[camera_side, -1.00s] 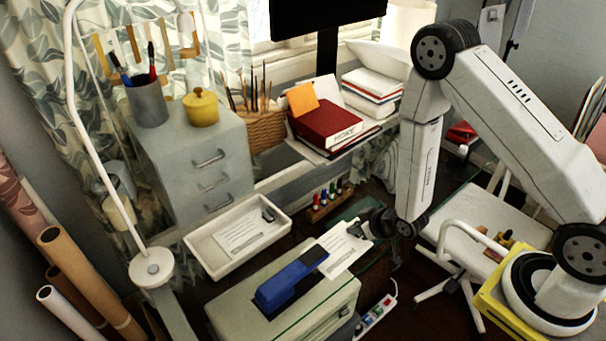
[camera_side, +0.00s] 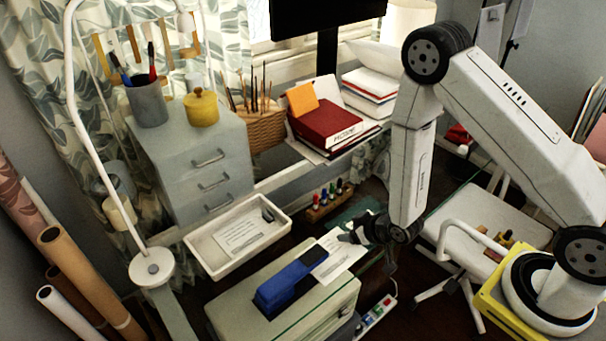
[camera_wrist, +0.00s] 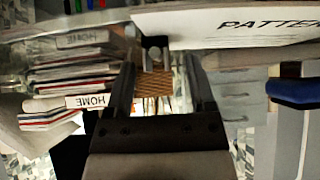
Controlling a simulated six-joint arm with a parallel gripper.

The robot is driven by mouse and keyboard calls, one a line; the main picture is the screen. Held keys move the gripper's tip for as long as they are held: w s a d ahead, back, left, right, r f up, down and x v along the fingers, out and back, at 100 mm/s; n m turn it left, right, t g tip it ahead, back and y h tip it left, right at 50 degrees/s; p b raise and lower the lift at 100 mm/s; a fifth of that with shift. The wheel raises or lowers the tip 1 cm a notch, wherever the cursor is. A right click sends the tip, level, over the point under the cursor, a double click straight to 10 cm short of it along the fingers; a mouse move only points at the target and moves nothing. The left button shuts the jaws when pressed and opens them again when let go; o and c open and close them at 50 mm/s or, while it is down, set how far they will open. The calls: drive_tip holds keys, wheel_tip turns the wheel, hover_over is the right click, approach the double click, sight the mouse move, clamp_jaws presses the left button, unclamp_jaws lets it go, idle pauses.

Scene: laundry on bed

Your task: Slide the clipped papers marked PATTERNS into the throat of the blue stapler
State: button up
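The clipped papers (camera_side: 341,260) are a white sheet with dark print, held nearly level. In the wrist view the papers (camera_wrist: 235,25) cross the top and show "PATTER", the rest cut off. My gripper (camera_side: 354,237) holds their right edge and moves with them. In the wrist view my gripper's fingers (camera_wrist: 160,50) reach up to the edge of the papers. The blue stapler (camera_side: 288,283) lies on a pale cabinet top. The papers' left edge is at the stapler's upper right end; whether it is inside the throat I cannot tell. The stapler's blue end (camera_wrist: 293,92) shows at the wrist view's right.
A white tray (camera_side: 205,262) with another clipped sheet (camera_side: 245,234) is behind the stapler. A power strip (camera_side: 376,312) is at lower right. A lamp post (camera_side: 152,268) rises at left.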

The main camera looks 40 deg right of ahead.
drive_tip(key=shift+s+r, duration=0.1)
idle(0.3)
drive_tip(key=shift+v, duration=3.75)
drive_tip(key=shift+r, duration=0.1)
drive_tip(key=s+r+g, duration=0.2)
drive_tip(key=r+g, duration=0.1)
drive_tip(key=r, duration=0.4)
drive_tip(key=s+d+r+g, duration=0.1)
drive_tip(key=s+r+g, duration=0.1)
drive_tip(key=r, duration=0.5)
drive_tip(key=shift+d+m+g, duration=0.2)
drive_tip(key=shift+m+g, duration=0.1)
drive_tip(key=shift+g, duration=0.4)
